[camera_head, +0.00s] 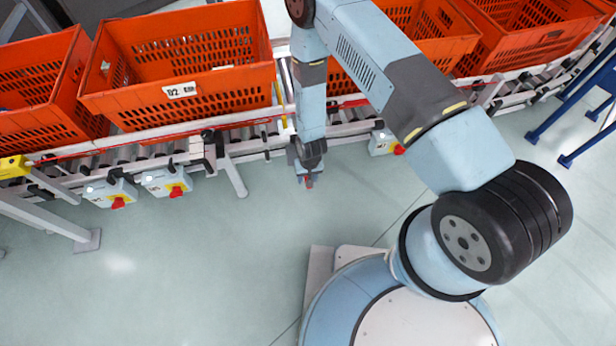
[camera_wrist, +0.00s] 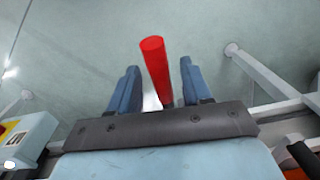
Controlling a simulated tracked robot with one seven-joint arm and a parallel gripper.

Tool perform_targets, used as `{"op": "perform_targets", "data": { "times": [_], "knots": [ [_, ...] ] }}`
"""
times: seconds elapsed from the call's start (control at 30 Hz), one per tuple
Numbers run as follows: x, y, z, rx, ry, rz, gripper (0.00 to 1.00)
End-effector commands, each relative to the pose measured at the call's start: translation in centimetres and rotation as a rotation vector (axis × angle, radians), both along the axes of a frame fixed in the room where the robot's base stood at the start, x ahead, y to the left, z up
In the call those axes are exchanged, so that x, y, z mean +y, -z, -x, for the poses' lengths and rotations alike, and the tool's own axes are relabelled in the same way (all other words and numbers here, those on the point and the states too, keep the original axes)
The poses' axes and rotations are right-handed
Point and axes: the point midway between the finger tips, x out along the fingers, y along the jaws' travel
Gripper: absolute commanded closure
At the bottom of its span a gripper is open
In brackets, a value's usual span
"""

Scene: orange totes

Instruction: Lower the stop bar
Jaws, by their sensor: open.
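A red cylindrical handle (camera_wrist: 155,65) stands between the two blue fingers of my gripper (camera_wrist: 159,68) in the wrist view. The fingers are open, with a narrow gap on each side of the handle, and the handle's end reaches past the fingertips. In the head view my gripper (camera_head: 305,180) hangs in front of the conveyor's near edge, and a small red bit of the handle (camera_head: 309,183) shows at its tip. The stop bar itself I cannot clearly make out; the handle's lower end is hidden by the gripper.
Orange totes (camera_head: 180,95) stand along the roller conveyor (camera_head: 165,145). Grey boxes with red knobs (camera_head: 167,184) hang on its near side. A support leg (camera_head: 235,178) stands left of my gripper. A blue frame (camera_head: 572,110) is at right.

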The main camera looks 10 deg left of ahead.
Motion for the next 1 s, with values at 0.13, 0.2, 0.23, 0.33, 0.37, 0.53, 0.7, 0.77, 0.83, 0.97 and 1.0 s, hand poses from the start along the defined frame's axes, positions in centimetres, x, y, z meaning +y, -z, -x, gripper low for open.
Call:
{"op": "perform_targets", "data": {
  "times": [0.13,0.2,0.23,0.33,0.37,0.53,0.7,0.77,0.83,0.97,1.0],
  "knots": [
    [0.01,-0.02,0.0,0.0,0.0,0.0,0.58],
    [0.01,-0.03,0.0,0.0,0.0,0.0,0.65],
    [0.01,-0.03,0.0,0.0,0.0,0.0,0.68],
    [0.0,-0.03,0.0,0.0,0.0,0.0,0.77],
    [0.0,-0.03,0.0,0.0,0.0,0.0,0.8],
    [0.0,-0.04,0.0,0.0,0.0,0.0,0.96],
    [0.0,-0.04,0.0,0.0,0.0,0.0,1.0],
    [0.01,-0.04,-0.01,0.0,0.0,0.0,1.0],
    [0.0,-0.04,0.0,0.0,0.0,0.0,1.0],
    [-0.01,-0.05,-0.01,0.0,0.001,0.0,1.0],
    [-0.05,-0.07,-0.07,0.002,0.002,0.001,1.0]
  ]
}}
